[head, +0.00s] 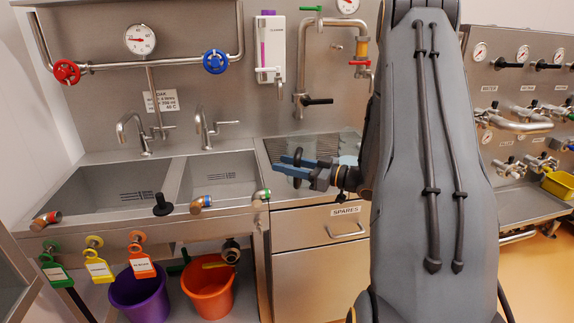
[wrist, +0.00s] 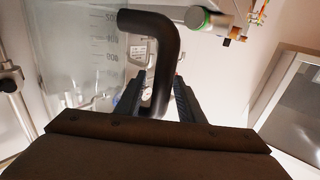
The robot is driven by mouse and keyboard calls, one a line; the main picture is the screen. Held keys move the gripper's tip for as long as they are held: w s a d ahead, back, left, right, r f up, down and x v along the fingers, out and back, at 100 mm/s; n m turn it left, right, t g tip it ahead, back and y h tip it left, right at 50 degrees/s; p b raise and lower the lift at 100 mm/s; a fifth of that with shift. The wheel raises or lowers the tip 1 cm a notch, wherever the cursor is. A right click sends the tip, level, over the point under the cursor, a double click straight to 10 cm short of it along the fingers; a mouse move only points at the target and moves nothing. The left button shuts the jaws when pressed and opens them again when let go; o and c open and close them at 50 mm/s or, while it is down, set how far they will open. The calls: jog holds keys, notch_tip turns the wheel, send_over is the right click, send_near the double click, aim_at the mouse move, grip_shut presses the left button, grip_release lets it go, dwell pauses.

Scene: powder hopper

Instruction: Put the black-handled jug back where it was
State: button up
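The jug (wrist: 90,62) is clear, with grey graduation marks, and fills the upper left of the wrist view. Its thick black handle (wrist: 160,42) bends down between my two fingers. In the head view the black handle (head: 298,157) stands between the blue fingers of my gripper (head: 291,166), above the front of the ribbed drainboard. My gripper, also in the wrist view (wrist: 158,98), is shut on this handle. The jug's clear body is hard to make out in the head view. I cannot tell whether its base touches anything.
A double sink (head: 120,185) with two taps lies left of my gripper. The ribbed drainboard (head: 268,152) is behind it, above the SPARES drawer (head: 345,229). A white dispenser (head: 271,50) hangs on the back wall. Purple (head: 140,295) and orange (head: 209,295) buckets stand below.

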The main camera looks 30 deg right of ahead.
jog(key=b+v, duration=0.3)
jog(key=v, duration=0.9)
jog(key=shift+r, duration=0.15)
